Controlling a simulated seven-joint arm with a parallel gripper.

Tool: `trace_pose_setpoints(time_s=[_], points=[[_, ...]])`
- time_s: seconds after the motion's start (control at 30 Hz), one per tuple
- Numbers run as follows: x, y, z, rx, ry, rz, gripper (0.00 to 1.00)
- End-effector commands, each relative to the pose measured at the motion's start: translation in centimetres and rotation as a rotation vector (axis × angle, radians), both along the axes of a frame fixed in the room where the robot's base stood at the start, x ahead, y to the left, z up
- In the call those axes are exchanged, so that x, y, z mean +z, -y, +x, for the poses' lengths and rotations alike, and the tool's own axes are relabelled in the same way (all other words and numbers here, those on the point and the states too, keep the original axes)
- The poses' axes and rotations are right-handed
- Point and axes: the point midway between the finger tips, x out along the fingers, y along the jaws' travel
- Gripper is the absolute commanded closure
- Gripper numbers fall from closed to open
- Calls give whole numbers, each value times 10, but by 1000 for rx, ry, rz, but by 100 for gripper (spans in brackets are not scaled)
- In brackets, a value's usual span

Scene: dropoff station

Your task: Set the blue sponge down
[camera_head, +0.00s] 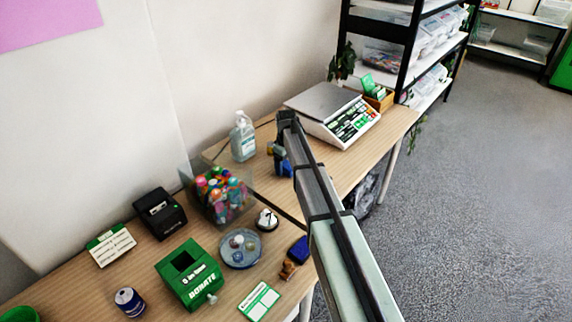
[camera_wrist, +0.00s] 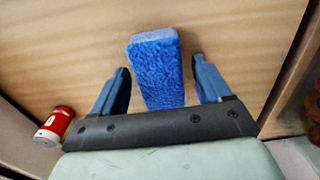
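The blue sponge (camera_wrist: 157,68) is a long fuzzy block, seen between the two blue fingers of my gripper (camera_wrist: 162,75) in the wrist view. The fingers are spread, with a gap on the right side of the sponge and a narrower one on the left. The sponge appears to be on or just above the wood tabletop; I cannot tell whether it touches. In the head view my gripper (camera_head: 281,160) is low over the table, in front of the scale, and the sponge cannot be made out clearly there.
A red can (camera_wrist: 55,126) lies left of my gripper in the wrist view. In the head view a sanitizer bottle (camera_head: 243,137) and a clear bin of bottles (camera_head: 220,197) stand to the left. A white scale (camera_head: 338,112) stands behind. A green donation box (camera_head: 190,272) is nearer.

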Motion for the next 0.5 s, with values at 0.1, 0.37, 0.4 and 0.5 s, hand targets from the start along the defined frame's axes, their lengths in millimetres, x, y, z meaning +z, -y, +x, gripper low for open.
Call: trace_pose_setpoints(time_s=[0.1, 0.37, 0.4, 0.5], points=[[0, 0, 0, 0, 0, 0, 20], [5, 0, 0, 0, 0, 0, 20], [9, 0, 0, 0, 0, 0, 20], [21, 0, 0, 0, 1, 0, 20]])
